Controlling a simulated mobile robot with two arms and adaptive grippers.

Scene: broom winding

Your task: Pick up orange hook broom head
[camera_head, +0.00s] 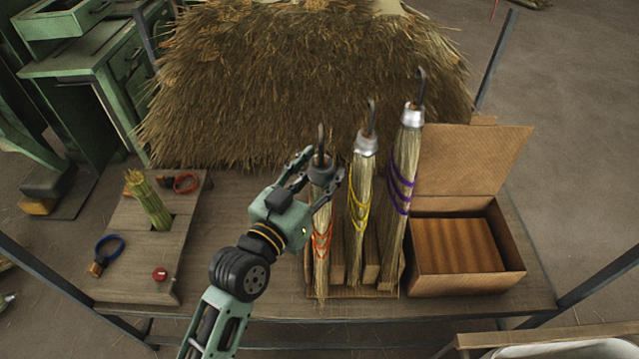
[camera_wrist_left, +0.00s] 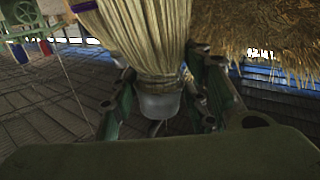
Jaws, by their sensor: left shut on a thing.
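The orange hook broom head (camera_head: 321,235) stands leftmost of three broom heads on a wooden rack, with orange binding, a metal collar and a dark hook on top. My left gripper (camera_head: 318,172) is around its collar with a finger on each side, shut on it. In the left wrist view, the straw and pale collar of the broom head (camera_wrist_left: 160,100) sit between the fingers of the left gripper (camera_wrist_left: 165,105). The broom head is still upright at the rack; whether its base touches the rack is hard to tell. My right gripper is not in view.
A yellow-bound broom head (camera_head: 359,200) and a purple-bound one (camera_head: 402,185) stand close on the right. An open cardboard box (camera_head: 465,280) is farther right. A big straw pile (camera_head: 300,85) is behind. A straw bundle (camera_head: 148,200) and tools lie left.

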